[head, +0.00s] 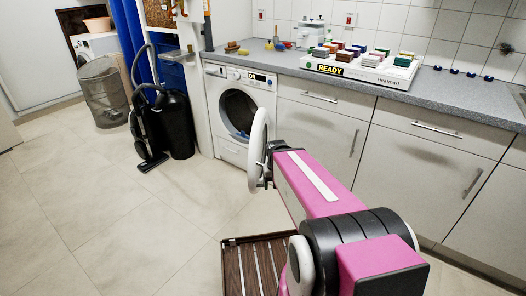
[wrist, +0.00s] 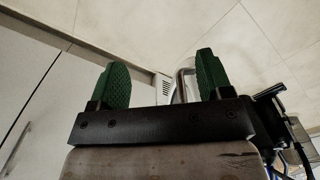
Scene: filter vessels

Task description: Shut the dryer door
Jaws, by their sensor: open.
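The white dryer (head: 228,84) stands under the left end of the counter, its round dark drum opening uncovered. Its round door (head: 257,133) looks swung open, seen nearly edge-on as a tall white oval in front of the machine's right side. My pink arm reaches toward this door, and its end overlaps the door's right side in the head view, so touch or gap cannot be told. In the wrist view my gripper (wrist: 162,82) is open, with two green finger pads apart. A curved shiny edge shows beyond and between them; I cannot tell if it is the door.
A black vacuum cleaner (head: 150,125) and a black bin (head: 180,125) stand left of the dryer. Grey cabinets (head: 320,132) run to the right. A brown slatted thing (head: 236,262) lies low in front. The tiled floor (head: 120,220) at left is clear.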

